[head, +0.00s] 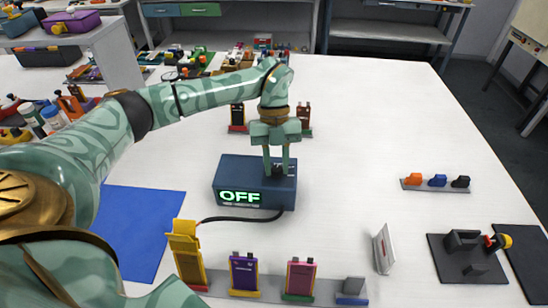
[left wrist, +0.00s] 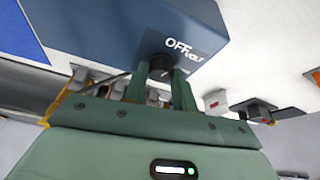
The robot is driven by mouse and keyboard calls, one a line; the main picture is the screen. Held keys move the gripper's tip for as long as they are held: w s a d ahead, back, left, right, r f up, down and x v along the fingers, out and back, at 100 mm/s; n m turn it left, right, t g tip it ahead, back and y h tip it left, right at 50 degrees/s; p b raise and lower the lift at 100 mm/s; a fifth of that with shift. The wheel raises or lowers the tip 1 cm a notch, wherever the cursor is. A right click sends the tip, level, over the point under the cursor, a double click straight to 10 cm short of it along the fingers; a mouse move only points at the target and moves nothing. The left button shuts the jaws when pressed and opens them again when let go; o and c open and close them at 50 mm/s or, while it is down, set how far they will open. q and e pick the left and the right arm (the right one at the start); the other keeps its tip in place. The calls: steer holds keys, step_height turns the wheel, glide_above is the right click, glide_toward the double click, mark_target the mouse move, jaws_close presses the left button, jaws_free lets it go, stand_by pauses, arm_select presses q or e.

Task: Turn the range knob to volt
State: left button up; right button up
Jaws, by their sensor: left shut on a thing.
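The dark blue meter box (head: 228,181) stands mid-table in the head view, its lit green display (head: 240,197) reading OFF. My left gripper (head: 278,170) points down onto the box's top right part. Its fingers are shut on the black range knob (head: 278,169). In the left wrist view the knob (left wrist: 161,68) sits between the two green fingers (left wrist: 160,88), on the box top (left wrist: 120,35) beside white lettering that starts with OFF. The rest of the lettering is too small to read surely. My right gripper is not in view.
A yellow probe (head: 187,252) is joined to the box by a black cable (head: 240,217). Pouch cells (head: 244,272) stand in a grey rack in front. A blue mat (head: 140,225) lies left, a black fixture (head: 467,255) right. Table between box and right-hand clips (head: 437,181) is clear.

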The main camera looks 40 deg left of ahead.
arm_select(q)
steer(key=m+p, duration=0.1)
steer(key=m+y+p, duration=0.1)
steer(key=m+p, duration=0.1)
steer(key=shift+w+r+m+g, duration=0.1)
steer(key=shift+r+m+g, duration=0.2)
steer(key=shift+m, duration=0.1)
steer(key=shift+f+m+y+p, duration=0.15)
steer(key=shift+m+y+p, duration=0.4)
steer(key=shift+m, duration=0.35)
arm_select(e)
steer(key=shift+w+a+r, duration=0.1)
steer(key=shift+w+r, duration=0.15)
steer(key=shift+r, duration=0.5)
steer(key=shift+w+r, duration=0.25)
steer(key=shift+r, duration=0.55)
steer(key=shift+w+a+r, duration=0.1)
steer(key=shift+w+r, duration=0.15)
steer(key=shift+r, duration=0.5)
arm_select(q)
steer(key=shift+f, duration=0.1)
steer(key=o, duration=1)
